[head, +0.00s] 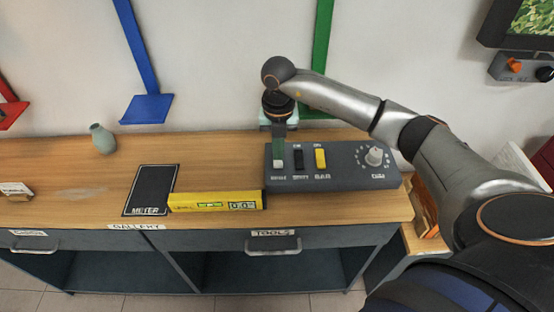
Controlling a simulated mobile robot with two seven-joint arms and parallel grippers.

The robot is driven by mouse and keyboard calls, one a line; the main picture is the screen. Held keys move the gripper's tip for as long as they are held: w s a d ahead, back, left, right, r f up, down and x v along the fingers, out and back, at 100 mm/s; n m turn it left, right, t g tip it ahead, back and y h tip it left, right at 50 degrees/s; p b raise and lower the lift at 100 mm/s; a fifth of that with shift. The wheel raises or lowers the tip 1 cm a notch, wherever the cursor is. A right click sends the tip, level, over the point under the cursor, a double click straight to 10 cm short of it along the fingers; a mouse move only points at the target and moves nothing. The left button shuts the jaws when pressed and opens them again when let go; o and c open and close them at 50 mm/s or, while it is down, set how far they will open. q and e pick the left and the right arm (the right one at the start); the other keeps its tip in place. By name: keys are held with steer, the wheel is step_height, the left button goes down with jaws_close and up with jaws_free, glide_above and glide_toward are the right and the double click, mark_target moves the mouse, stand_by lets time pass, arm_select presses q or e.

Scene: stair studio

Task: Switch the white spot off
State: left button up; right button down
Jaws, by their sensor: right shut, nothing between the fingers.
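A dark grey control box (345,177) lies on the wooden worktop. It has a white switch (279,164) at its left end, a black switch (298,159), a yellow switch (320,158) and a round grey knob (375,155) at its right end. Small labels sit below them, too small to read surely. My right gripper (279,148) points down at the white switch, shut and empty, with its tips at or just above the switch. It hides the switch's upper part, and I cannot tell whether they touch. I cannot tell which way the switch is set. My left gripper is out of view.
A yellow meter (216,202) with a small display lies left of the box, beside a black mat (148,192) marked METER. A green vase (103,138) stands farther left. Blue (146,108) and green brackets rise against the wall. An orange item (424,207) is at the right.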

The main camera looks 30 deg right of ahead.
mark_target(278, 164)
steer(key=shift+f+b, duration=0.75)
steer(key=shift+f, duration=0.4)
stand_by(0.9)
steer(key=shift+r, duration=0.15)
step_height(278, 164, up, 7)
steer(key=p, duration=0.5)
steer(key=shift+p, duration=0.35)
